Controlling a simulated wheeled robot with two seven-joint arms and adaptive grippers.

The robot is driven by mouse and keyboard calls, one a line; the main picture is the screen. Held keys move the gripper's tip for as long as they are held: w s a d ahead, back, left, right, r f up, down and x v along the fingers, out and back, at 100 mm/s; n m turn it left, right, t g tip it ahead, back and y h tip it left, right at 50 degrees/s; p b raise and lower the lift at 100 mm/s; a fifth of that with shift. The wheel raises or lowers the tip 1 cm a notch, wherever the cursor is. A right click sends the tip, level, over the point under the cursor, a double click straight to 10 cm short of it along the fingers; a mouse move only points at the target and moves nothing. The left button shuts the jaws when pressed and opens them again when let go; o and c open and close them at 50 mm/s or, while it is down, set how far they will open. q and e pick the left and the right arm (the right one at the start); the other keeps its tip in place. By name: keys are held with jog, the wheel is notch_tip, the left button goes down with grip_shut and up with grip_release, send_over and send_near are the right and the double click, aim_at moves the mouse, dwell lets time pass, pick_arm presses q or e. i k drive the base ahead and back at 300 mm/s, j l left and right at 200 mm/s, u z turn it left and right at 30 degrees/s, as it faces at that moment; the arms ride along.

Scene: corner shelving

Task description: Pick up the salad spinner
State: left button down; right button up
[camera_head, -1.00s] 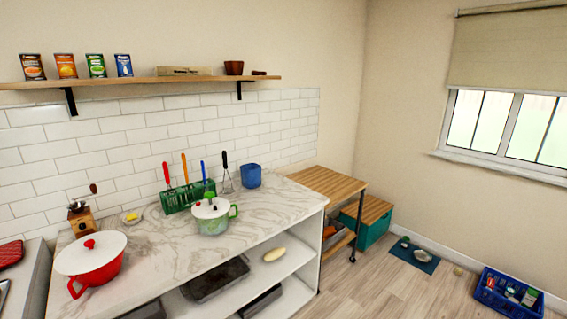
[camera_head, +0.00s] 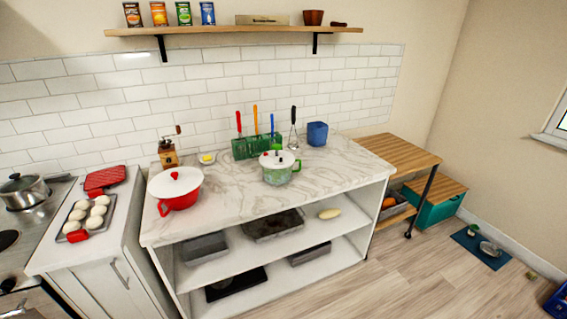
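A green, handled vessel with a white lid (camera_head: 278,165) and small red and green parts on top stands upright on the marble counter. It looks most like the salad spinner, but I cannot tell for certain. A red pot with a white lid and red knob (camera_head: 176,188) stands to its left on the same counter. Neither of my grippers is in view.
The marble counter (camera_head: 235,195) has bare room between both vessels. Behind stand a green utensil rack (camera_head: 243,150) and a blue container (camera_head: 317,133). Left are a tray of white rolls (camera_head: 87,217) and a steel pot (camera_head: 25,192). The floor (camera_head: 420,285) in front is clear.

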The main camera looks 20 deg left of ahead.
aim_at(274, 172)
jog(key=i+l+u, duration=0.1)
jog(key=i+l, duration=0.15)
jog(key=i+l+u, duration=0.15)
jog(key=l, duration=0.25)
jog(key=i+l+u, duration=0.1)
jog(key=i+l, duration=0.25)
jog(key=i+l+u, duration=0.15)
jog(key=l, duration=0.25)
jog(key=i, duration=0.1)
